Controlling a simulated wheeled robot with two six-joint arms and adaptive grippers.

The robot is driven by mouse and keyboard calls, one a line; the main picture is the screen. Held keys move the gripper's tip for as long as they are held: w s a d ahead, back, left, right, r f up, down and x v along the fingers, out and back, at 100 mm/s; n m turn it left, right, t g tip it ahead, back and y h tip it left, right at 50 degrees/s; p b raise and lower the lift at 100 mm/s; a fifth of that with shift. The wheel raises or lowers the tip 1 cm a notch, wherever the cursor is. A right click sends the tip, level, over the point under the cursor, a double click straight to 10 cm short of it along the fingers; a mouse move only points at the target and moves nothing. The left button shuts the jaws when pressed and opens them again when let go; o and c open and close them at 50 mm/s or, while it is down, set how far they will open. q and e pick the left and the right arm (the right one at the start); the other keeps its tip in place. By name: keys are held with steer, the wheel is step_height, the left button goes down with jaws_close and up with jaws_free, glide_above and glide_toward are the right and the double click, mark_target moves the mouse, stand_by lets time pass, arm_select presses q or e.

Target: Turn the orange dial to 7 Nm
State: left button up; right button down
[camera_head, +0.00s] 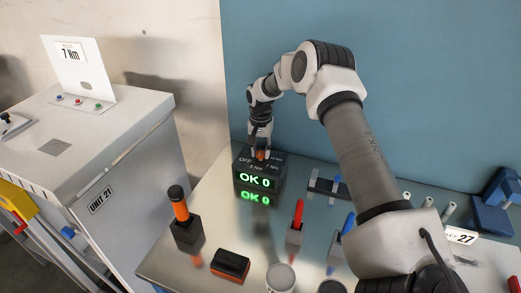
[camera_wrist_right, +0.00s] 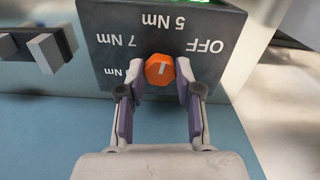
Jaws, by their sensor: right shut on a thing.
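The orange dial (camera_wrist_right: 159,70) sits on the dark dispenser box (camera_wrist_right: 92,50), among the labels OFF, 5 Nm, 7 Nm and another Nm mark partly covered. Its white line points toward 5 Nm, upward in the upside-down right wrist view. My right gripper (camera_wrist_right: 160,82) is shut on the dial, one finger on each side. In the head view, the right gripper (camera_head: 260,142) reaches down from above onto the dial (camera_head: 260,155), on top of the box (camera_head: 240,190) with its green "OK 0" display. A card (camera_head: 72,62) at the left reads 7 Nm. My left gripper is not in view.
A black and orange tool (camera_head: 181,210) stands in a holder at the table's left. An orange-black block (camera_head: 231,265), a red-handled tool (camera_head: 298,214) and a blue-handled one (camera_head: 348,223) are in front. A grey cabinet (camera_head: 130,140) stands left; a blue wall is behind.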

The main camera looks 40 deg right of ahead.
mark_target(260, 153)
steer(key=n, duration=0.7)
steer(key=shift+s+f, duration=0.15)
steer(key=shift+f, duration=0.05)
steer(key=n+b, duration=0.1)
steer(key=n, duration=0.5)
steer(key=shift+n, duration=0.3)
steer(key=c, duration=1.1)
jaws_free()
steer(key=shift+c, duration=0.2)
steer(key=o, duration=0.4)
steer(key=shift+c, duration=0.2)
steer(key=shift+w, duration=0.2)
step_height(260, 153, up, 12)
